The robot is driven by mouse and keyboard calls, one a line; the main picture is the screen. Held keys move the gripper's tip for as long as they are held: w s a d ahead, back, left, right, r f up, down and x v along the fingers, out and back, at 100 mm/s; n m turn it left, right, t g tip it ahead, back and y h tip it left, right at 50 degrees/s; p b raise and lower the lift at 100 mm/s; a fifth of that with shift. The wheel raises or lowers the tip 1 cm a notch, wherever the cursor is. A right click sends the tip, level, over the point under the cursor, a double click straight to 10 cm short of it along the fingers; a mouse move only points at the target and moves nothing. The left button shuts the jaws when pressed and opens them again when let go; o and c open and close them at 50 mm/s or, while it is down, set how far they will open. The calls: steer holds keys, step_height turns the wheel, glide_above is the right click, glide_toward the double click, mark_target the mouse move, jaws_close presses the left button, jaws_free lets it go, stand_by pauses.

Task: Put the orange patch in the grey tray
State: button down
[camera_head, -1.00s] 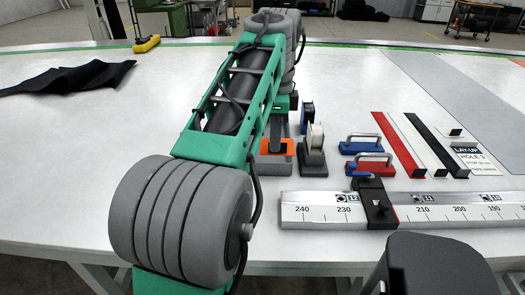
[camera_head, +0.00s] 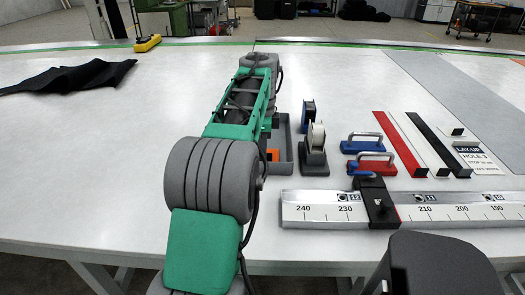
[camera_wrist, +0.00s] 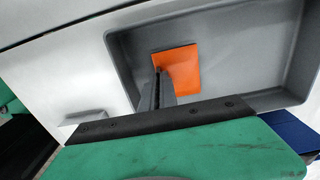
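The orange patch (camera_wrist: 182,68) shows in the wrist view within the outline of the grey tray (camera_wrist: 128,64). My gripper (camera_wrist: 157,76) has its fingers close together, with the tips at the patch's lower left edge. It looks shut on the patch. Whether the patch touches the tray floor is hard to tell. In the head view, a small part of the orange patch (camera_head: 273,155) shows inside the tray (camera_head: 289,150). My arm hides the left of the tray and most of the gripper.
A tape dispenser (camera_head: 314,150) stands just right of the tray. A long ruler (camera_head: 440,209) lies in front. A black cloth (camera_head: 68,78) lies at left, with clear table between.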

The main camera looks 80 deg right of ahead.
steer(key=shift+f, duration=0.2)
steer(key=c, duration=1.6)
jaws_free()
steer(key=shift+c, duration=0.2)
step_height(320, 180, up, 12)
steer(key=p, duration=0.2)
steer(key=shift+r+p, duration=0.2)
steer(key=shift+p, duration=0.1)
